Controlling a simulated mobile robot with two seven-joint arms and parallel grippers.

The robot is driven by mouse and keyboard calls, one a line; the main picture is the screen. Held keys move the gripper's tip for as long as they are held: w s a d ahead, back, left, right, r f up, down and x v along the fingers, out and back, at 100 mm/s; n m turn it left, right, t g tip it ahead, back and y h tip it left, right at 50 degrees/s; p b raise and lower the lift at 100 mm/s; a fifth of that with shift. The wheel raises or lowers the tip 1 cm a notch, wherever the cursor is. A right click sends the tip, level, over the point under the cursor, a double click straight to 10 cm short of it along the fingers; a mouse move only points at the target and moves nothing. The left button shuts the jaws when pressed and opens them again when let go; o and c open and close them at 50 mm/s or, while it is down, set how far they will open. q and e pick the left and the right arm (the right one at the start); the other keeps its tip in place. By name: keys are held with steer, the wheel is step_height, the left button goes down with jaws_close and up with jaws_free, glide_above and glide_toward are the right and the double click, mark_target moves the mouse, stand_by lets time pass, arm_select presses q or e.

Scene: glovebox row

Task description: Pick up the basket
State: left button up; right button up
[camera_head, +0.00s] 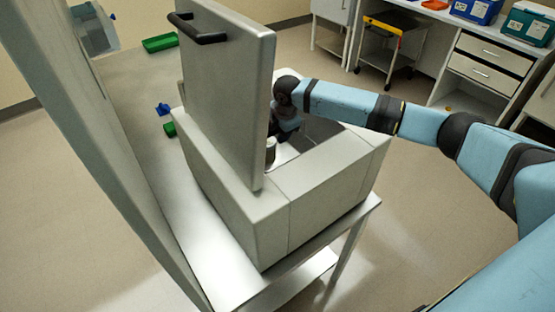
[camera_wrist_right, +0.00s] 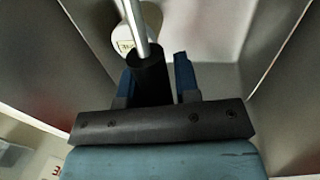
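My right arm reaches into an open-topped grey chamber (camera_head: 330,180). Its raised lid partly hides my right gripper (camera_head: 272,128) in the head view. In the right wrist view, the blue fingers of the right gripper (camera_wrist_right: 155,75) stand on either side of a black grip (camera_wrist_right: 150,80) on a bright metal rod (camera_wrist_right: 133,22). Whether they press on it cannot be told. No whole basket can be made out, and whether this rod belongs to it is unclear. A white labelled round thing (camera_wrist_right: 150,20) is beyond the rod. My left gripper is out of view.
The raised lid (camera_head: 225,85) with a black handle and the chamber walls stand close around the right gripper. The chamber is on a metal table (camera_head: 205,240). A green tray (camera_head: 160,43) and small blue and green pieces lie behind. Bins stand on the far-right counter.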

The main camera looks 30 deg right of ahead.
jaws_close()
steer(key=shift+r, duration=0.1)
